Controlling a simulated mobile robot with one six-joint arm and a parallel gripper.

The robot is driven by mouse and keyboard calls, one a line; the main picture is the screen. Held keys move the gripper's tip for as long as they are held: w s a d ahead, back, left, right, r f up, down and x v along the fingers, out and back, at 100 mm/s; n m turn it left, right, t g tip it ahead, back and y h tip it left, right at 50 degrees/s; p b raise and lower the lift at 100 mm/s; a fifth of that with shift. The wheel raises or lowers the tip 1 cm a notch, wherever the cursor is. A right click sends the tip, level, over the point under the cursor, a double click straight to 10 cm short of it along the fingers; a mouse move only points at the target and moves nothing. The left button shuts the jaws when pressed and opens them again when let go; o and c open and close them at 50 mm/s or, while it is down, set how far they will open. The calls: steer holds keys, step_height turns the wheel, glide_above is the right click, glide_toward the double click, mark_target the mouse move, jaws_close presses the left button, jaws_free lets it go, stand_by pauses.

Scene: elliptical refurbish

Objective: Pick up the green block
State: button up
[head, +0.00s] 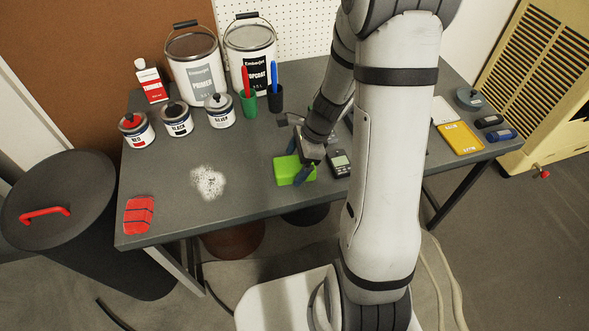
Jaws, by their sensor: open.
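The bright green block (287,172) lies on the grey table near its front edge, around the middle of the head view. My gripper (298,172) is right at the block, with its dark fingers pointing down. One finger shows in front of the block's near right side, and the other is mostly hidden behind the block and the gripper body. The jaws are open. The block appears to rest on the tabletop, and I cannot tell whether a finger touches it.
A dark handheld meter (339,163) lies close to the right of the block. Paint cans (193,65) and cups (248,103) stand at the back. A red folded cloth (139,215) lies at the left front corner.

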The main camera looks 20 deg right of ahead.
steer(key=shift+x, duration=0.8)
steer(key=shift+f, duration=0.25)
steer(key=c, duration=1.1)
